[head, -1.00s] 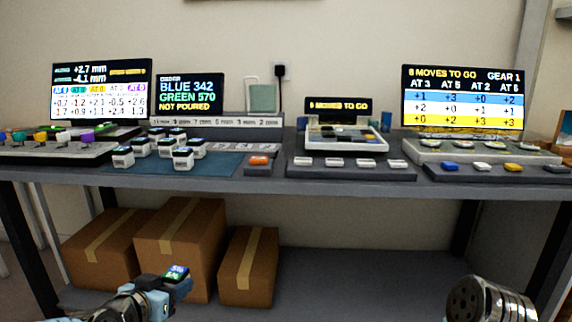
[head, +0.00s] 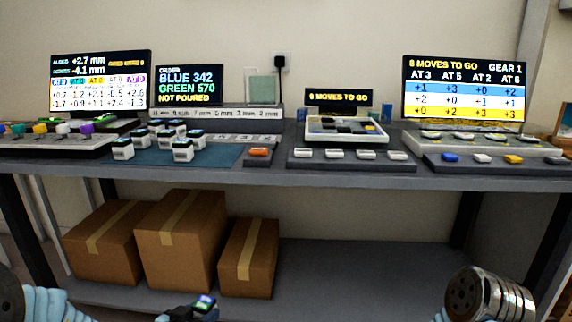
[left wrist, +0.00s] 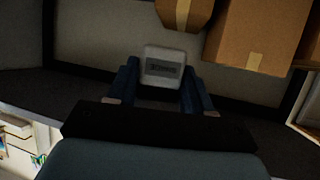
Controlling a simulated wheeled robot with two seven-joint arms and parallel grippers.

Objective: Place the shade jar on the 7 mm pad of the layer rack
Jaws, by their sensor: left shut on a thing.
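A shade jar (head: 204,303) with a dark, lit top is in my left gripper (head: 188,312), at the bottom edge of the head view, below and in front of the table. In the left wrist view the jar (left wrist: 162,68) is a pale block with a dark label between the two fingers. The layer rack (head: 262,114) stands at the back of the table with a strip of mm labels; the 7 mm label is left of its middle. Jars on the mat partly hide the rack's left pads. My right gripper is out of view.
Several white jars (head: 183,151) stand on a blue mat (head: 215,158) in front of the rack. An orange-topped block (head: 259,153) sits right of the mat. Screens line the back of the table (head: 330,178). Cardboard boxes (head: 180,245) fill the lower shelf's left; its right is clear.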

